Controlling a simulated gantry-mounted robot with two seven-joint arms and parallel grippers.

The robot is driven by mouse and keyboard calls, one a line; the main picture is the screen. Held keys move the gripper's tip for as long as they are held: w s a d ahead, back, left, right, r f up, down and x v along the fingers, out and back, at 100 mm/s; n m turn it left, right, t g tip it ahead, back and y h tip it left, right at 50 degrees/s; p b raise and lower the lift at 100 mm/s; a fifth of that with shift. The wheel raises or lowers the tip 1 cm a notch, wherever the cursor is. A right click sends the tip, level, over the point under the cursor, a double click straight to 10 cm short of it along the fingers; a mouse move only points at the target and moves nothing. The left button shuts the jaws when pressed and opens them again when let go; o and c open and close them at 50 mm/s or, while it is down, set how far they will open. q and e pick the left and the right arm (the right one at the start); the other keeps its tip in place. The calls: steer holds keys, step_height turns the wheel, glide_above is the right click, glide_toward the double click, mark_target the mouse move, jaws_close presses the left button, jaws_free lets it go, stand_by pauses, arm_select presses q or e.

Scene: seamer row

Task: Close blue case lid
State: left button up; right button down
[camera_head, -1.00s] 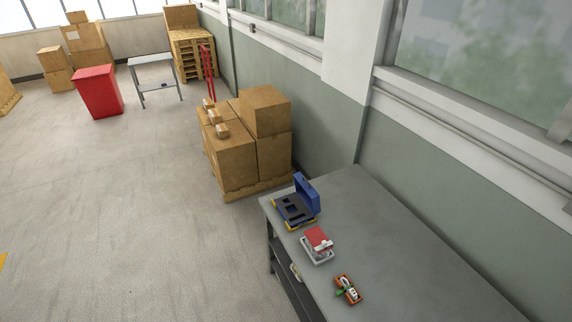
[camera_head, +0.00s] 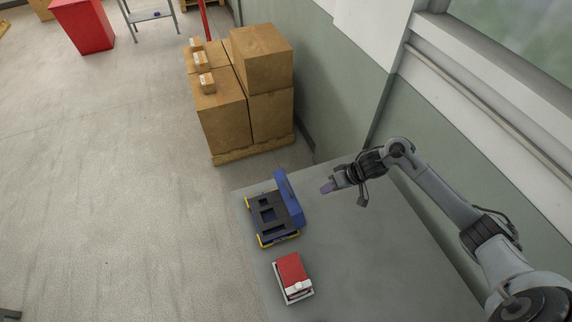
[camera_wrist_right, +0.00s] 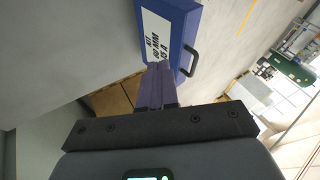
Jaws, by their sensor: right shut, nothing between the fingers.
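The blue case (camera_head: 271,214) stands open near the far end of the grey table. Its lid (camera_head: 289,198) is raised upright on the right side, and its dark insert shows cutouts. My right gripper (camera_head: 328,187) is shut and empty, to the right of the lid with a small gap in the head view. In the right wrist view, the shut fingers (camera_wrist_right: 157,66) point at the lid's outer face (camera_wrist_right: 183,22), which carries a white label and a black handle (camera_wrist_right: 191,60). I cannot tell there whether they touch it. My left gripper is not in view.
A red and white case (camera_head: 292,276) lies on the grey table (camera_head: 345,255) nearer to me. Stacked cardboard boxes (camera_head: 247,95) on a pallet stand beyond the table's far end. A wall with windows runs along the right. The floor at left is open.

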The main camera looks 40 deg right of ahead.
step_height(320, 180, up, 2)
steer(key=w+d, duration=0.2)
steer(key=t, duration=0.1)
glide_toward(290, 186)
step_height(290, 186, down, 3)
steer(key=shift+w+a+f, duration=0.15)
steer(key=shift+w+a, duration=0.75)
steer(key=shift+a, duration=0.1)
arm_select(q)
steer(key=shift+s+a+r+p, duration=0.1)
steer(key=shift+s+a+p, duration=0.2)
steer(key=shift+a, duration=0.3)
arm_select(e)
steer(key=shift+w+a, duration=0.15)
steer(key=shift+a, duration=0.5)
steer(key=shift+h, duration=0.3)
